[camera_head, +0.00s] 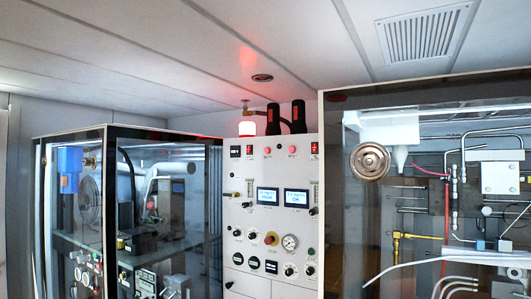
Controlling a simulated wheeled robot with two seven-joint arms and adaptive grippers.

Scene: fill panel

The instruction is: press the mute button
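A light grey control panel (272,220) stands upright in the middle of the head view. It carries several buttons, knobs and switches. Two small round red buttons, a left one (267,151) and a right one (292,151), sit near its top. Red rocker switches, one on the left (249,151) and one on the right (314,149), flank them. A larger red knob (271,239) sits lower down. The labels are too small to read, so I cannot tell which is the mute button. Neither of my grippers is in view.
Glass-fronted cabinets stand left (109,220) and right (333,200).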

